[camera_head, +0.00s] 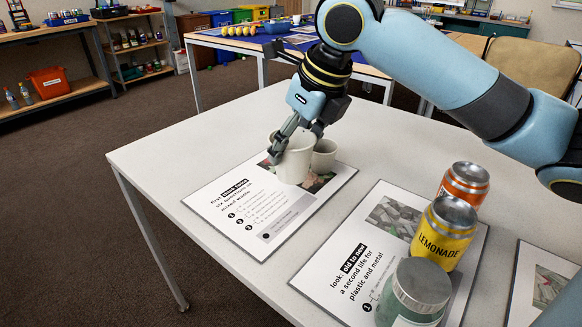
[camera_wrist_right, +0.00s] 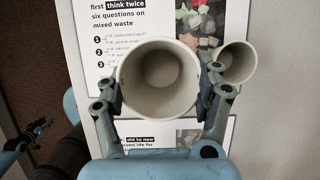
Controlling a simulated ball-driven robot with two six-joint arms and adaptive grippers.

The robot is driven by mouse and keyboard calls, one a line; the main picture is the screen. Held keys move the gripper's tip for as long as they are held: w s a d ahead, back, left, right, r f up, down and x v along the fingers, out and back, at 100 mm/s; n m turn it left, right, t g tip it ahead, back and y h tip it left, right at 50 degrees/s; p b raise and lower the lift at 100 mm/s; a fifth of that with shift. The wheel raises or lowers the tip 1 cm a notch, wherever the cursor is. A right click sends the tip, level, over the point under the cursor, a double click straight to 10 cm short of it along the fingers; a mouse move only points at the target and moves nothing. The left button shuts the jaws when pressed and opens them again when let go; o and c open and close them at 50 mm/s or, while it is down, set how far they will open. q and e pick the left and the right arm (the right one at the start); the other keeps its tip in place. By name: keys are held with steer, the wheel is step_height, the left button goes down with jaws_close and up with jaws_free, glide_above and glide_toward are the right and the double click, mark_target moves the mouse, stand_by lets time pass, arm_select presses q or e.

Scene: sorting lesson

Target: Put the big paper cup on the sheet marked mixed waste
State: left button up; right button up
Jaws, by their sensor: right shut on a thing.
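The big paper cup (camera_head: 293,160) is off-white and upright, over the sheet marked mixed waste (camera_head: 232,217). I cannot tell for sure whether its base touches the sheet. My right gripper (camera_head: 297,137) is shut on the cup, with one finger on each side of it. In the right wrist view the cup (camera_wrist_right: 160,78) is seen from above and looks empty, with the gripper fingers (camera_wrist_right: 160,98) at its sides. A smaller cup (camera_head: 323,156) stands just right of it on the same sheet, also in the wrist view (camera_wrist_right: 238,62).
A plastic and metal sheet (camera_head: 318,279) holds an orange can (camera_head: 464,184), a yellow lemonade can (camera_head: 444,232) and a jar with a grey lid (camera_head: 414,293). Another sheet (camera_head: 522,290) lies at the right. The table's left part (camera_head: 160,165) is clear.

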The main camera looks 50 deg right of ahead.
mark_target(291, 164)
steer(key=shift+w+d+f, duration=0.1)
steer(key=shift+w+f, duration=0.15)
steer(key=shift+w, duration=0.15)
steer(key=shift+f, duration=0.25)
steer(key=shift+f+b, duration=0.5)
steer(key=shift+f, duration=1.3)
steer(key=shift+f, duration=0.1)
steer(key=o, duration=0.8)
